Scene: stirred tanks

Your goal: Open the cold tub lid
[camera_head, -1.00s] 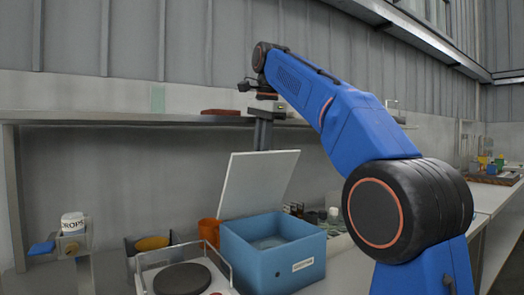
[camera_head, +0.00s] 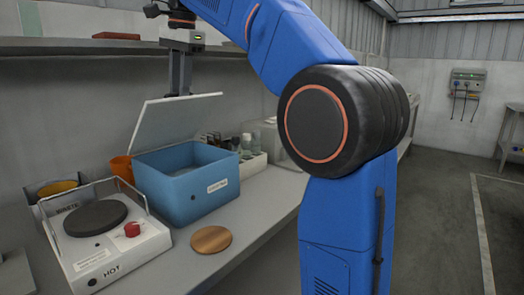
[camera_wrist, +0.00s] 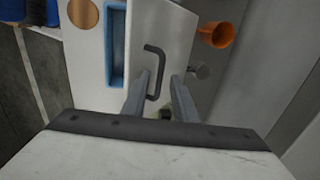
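The cold tub (camera_head: 190,185) is a blue open-topped box with a small white label on its front, on the bench in the head view. Its white lid (camera_head: 165,118) is raised and tilted up at the back, leaving the tub's inside visible. My gripper (camera_head: 179,90) points down at the lid's far side, its tips partly hidden by the lid's upper edge. In the wrist view, my gripper (camera_wrist: 159,80) is open, with the dark lid handle (camera_wrist: 154,70) appearing between its two fingers. Gaps show beside the handle; contact cannot be told. The tub (camera_wrist: 116,45) also shows there.
A hot plate (camera_head: 108,240) with a red knob stands left of the tub. A round wooden disc (camera_head: 211,239) lies in front. An orange cup (camera_head: 122,167) is beside the lid. Bottles (camera_head: 246,145) stand right of the tub. A shelf (camera_head: 90,42) runs above.

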